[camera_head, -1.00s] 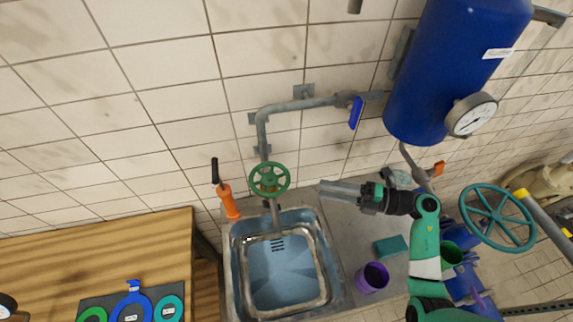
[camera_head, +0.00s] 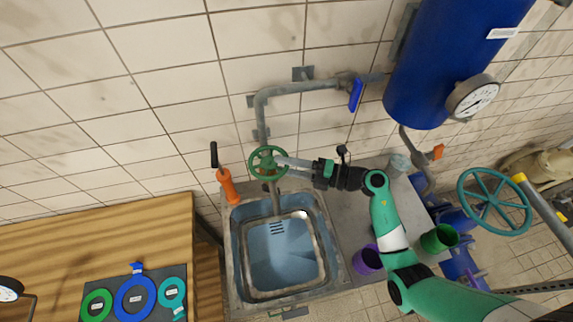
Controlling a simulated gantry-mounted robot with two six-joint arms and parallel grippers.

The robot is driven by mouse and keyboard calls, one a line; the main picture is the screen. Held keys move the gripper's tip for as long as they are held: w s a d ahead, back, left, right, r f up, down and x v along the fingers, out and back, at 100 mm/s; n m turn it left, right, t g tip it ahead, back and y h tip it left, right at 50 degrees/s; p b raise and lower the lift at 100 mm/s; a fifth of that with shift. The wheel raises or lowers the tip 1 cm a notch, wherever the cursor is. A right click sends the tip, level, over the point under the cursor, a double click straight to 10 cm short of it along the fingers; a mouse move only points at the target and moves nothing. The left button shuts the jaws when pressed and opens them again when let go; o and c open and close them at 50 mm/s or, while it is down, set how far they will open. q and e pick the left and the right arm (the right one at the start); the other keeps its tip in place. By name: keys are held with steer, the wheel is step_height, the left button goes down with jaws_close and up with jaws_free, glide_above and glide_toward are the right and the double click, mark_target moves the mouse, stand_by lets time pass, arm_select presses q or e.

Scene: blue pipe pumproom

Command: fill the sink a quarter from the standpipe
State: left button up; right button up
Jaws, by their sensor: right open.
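The steel sink (camera_head: 236,262) is set in the counter and has a bluish basin with a slotted drain. I cannot tell whether water is in it. The grey standpipe (camera_head: 259,108) runs along the wall and down to a spout (camera_head: 274,200) over the sink's back edge. A green handwheel (camera_head: 256,171) sits on the standpipe above the spout. A blue lever (camera_head: 355,95) hangs on the pipe at the upper right. My right gripper (camera_head: 284,162) is open, its fingertips at the wheel's right rim; contact is unclear. My left gripper is out of view.
An orange tool with a black handle (camera_head: 228,187) stands left of the wheel. A purple cup (camera_head: 367,259) and a green cup (camera_head: 439,238) are near my right arm. A blue tank (camera_head: 440,60) with a gauge hangs right. A wooden bench (camera_head: 100,245) is left.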

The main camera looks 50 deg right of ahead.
jaws_close()
steer(key=shift+w+d+f+n+g+y+b, duration=0.15)
steer(key=shift+d+n+g+y+b, duration=0.15)
steer(key=shift+y+b, duration=0.15)
steer(key=shift+n+g+y, duration=0.4)
steer(key=shift+y, duration=0.15)
jaws_free()
